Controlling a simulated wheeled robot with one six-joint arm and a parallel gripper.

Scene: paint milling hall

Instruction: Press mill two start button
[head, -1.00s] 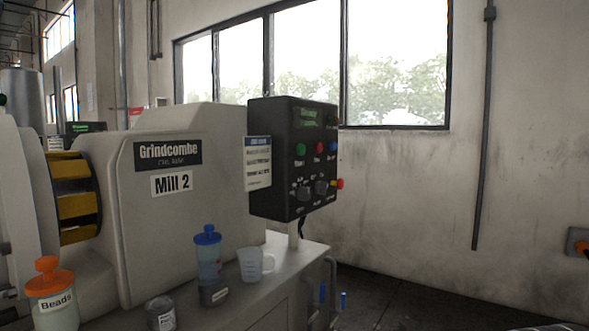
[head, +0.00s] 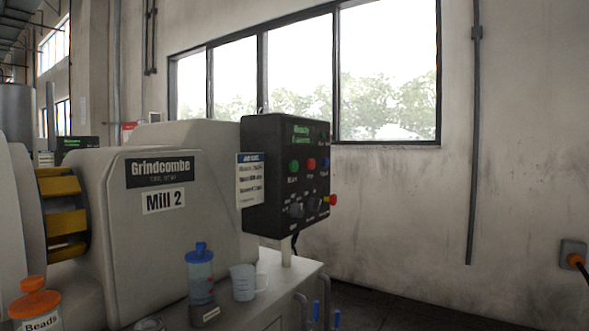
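The mill labelled "Mill 2" (head: 150,245) stands at the left, a large pale housing with a yellow barred part at its left. Its black control box (head: 265,165) stands on a short post to the right of the housing. The green button (head: 294,166) is on the box's front face, at the left of a row with a red button (head: 311,164) and a blue one (head: 325,162). The label under the green button is too small to read surely. A lit green display (head: 302,134) is above the row. My gripper is not in view.
A red knob (head: 333,199) sticks out from the box's right side. On the ledge below stand a blue-lidded bottle (head: 200,270), a clear measuring cup (head: 244,283) and an orange-lidded Beads jar (head: 36,305). Blue-handled pipes (head: 316,310) stand at its right end. Floor to the right looks clear.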

